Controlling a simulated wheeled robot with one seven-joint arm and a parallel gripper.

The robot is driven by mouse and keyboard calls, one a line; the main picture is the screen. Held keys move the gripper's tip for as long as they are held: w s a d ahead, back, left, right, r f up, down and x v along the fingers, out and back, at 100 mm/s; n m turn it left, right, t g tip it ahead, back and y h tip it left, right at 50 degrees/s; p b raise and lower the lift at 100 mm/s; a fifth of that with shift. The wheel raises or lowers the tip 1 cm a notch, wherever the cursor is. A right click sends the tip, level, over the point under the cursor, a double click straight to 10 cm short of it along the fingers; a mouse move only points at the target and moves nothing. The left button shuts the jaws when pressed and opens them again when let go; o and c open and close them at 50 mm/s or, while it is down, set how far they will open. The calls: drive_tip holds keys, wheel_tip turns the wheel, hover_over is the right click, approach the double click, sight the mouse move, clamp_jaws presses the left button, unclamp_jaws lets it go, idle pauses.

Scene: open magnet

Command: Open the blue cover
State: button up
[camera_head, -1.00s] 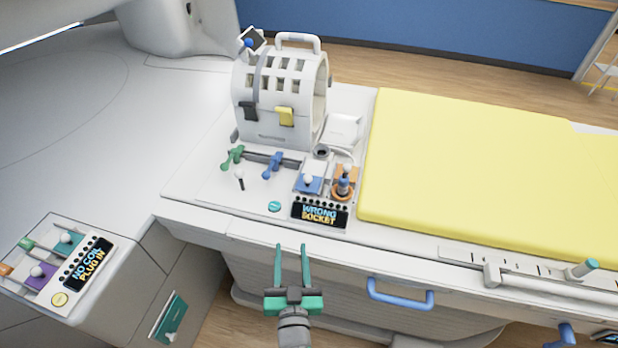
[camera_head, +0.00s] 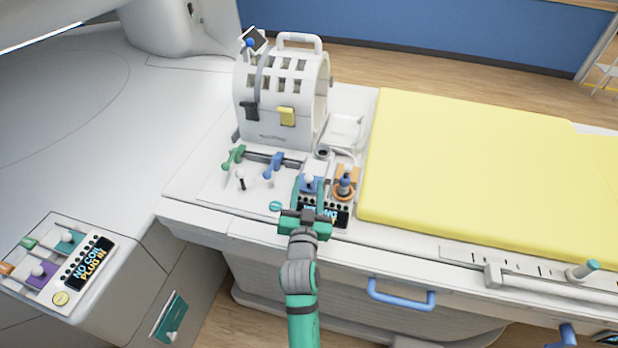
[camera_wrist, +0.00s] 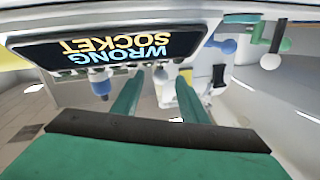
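The blue cover (camera_head: 311,187) is a small square flap with a white knob (camera_head: 309,178), set on the console panel beside the orange socket (camera_head: 345,192). My gripper (camera_head: 312,185) reaches over the display, with its two green fingers apart on either side of the cover. In the wrist view my gripper (camera_wrist: 160,85) is also open, with the white knob (camera_wrist: 161,76) showing between the fingers. I cannot tell whether the fingers touch it. The blue face of the cover is mostly hidden there.
A display (camera_wrist: 110,45) reading "WRONG SOCKET" lies close by the fingers. A blue-and-white plug (camera_head: 345,183) stands in the orange socket. Blue (camera_head: 273,165) and green (camera_head: 233,157) levers are to the left. A white coil (camera_head: 280,90) stands behind; a yellow mattress (camera_head: 470,170) lies right.

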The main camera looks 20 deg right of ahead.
sight(308, 182)
drive_tip(key=shift+x, duration=1.9)
drive_tip(key=shift+c, duration=0.4)
